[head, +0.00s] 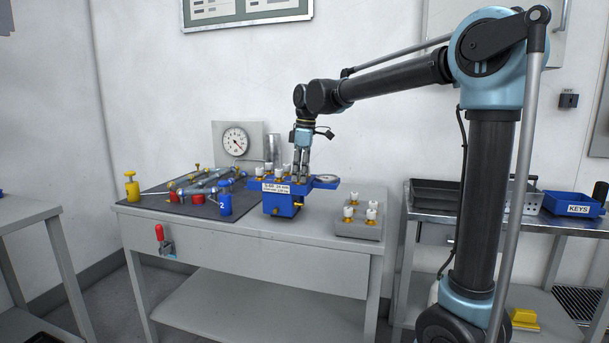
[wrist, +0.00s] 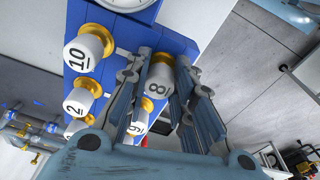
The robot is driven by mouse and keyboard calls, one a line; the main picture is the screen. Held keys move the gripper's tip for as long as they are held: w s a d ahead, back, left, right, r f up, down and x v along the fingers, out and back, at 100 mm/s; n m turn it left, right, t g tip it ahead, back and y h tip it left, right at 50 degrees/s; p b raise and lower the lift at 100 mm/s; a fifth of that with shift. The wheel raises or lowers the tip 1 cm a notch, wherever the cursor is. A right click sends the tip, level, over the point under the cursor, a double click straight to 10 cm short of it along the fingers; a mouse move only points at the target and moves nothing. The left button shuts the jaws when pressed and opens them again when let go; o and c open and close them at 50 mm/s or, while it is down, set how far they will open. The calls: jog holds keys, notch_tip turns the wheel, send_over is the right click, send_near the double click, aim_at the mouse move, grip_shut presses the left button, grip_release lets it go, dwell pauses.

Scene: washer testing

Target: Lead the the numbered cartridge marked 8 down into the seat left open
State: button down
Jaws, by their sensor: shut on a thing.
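The cartridge marked 8 (wrist: 158,88), white with a brass end, is between the fingers of my gripper (wrist: 161,70) in the wrist view. My gripper (head: 302,178) is shut on it, over the right part of the blue block (head: 282,206) in the head view. The blue block (wrist: 190,47) also shows behind the cartridge in the wrist view. Cartridges marked 10 (wrist: 85,52) and 2 (wrist: 78,103) stand in the block, with another (wrist: 137,124) partly behind my fingers. The open seat is hidden; I cannot tell how far cartridge 8 is in.
A round dial (head: 327,178) sits at the block's right. A grey stand (head: 358,229) holds several white cartridges further right. Pipework on a dark mat (head: 170,208), a blue cylinder marked 2 (head: 224,205) and a yellow piece (head: 132,187) are left.

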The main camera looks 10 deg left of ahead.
jog(key=c, duration=1.3)
grip_release()
jog(key=shift+r, duration=0.1)
notch_tip(320, 180, up, 19)
jog(key=d, duration=0.1)
jog(key=shift+d, duration=0.25)
jog(key=shift+f, duration=0.2)
